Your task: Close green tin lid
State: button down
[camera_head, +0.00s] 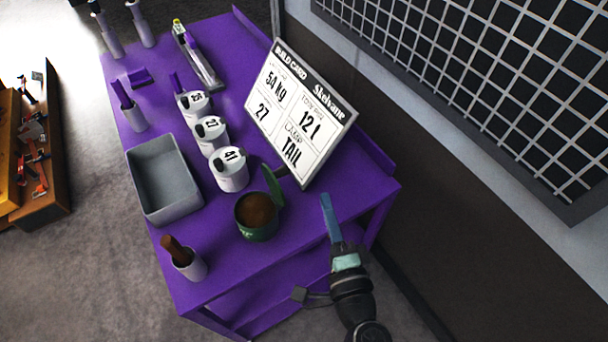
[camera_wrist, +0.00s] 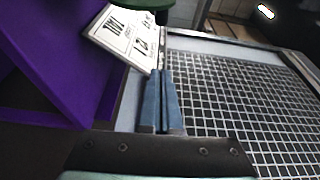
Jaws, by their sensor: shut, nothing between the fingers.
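The green tin (camera_head: 257,226) stands on the purple table near its front right, with brown contents showing. Its green lid (camera_head: 273,187) is open and tilted up at the tin's right side. In the wrist view a dark green rounded edge (camera_wrist: 140,4) shows at the top, probably part of the tin or lid. My gripper (camera_head: 328,203) is to the right of the tin, apart from it, over the table's right edge. Its blue fingers are together and empty; in the wrist view the gripper (camera_wrist: 161,75) points up the picture.
The build card (camera_head: 300,112) stands tilted behind the lid and also shows in the wrist view (camera_wrist: 124,36). White numbered weights (camera_head: 229,169) and a grey bin (camera_head: 164,178) are left of the tin. A cup with a brown handle (camera_head: 187,262) stands front left. A wire grid (camera_head: 500,80) is at right.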

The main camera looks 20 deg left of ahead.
jog(key=w+a+p, duration=0.3)
jog(key=w+a, duration=0.2)
jog(key=a, duration=0.3)
jog(key=shift+f+p, duration=0.15)
jog(key=shift+p, duration=0.2)
jog(key=shift+w+f+b, duration=0.1)
jog(key=shift+w+b, duration=0.05)
jog(key=shift+b, duration=0.55)
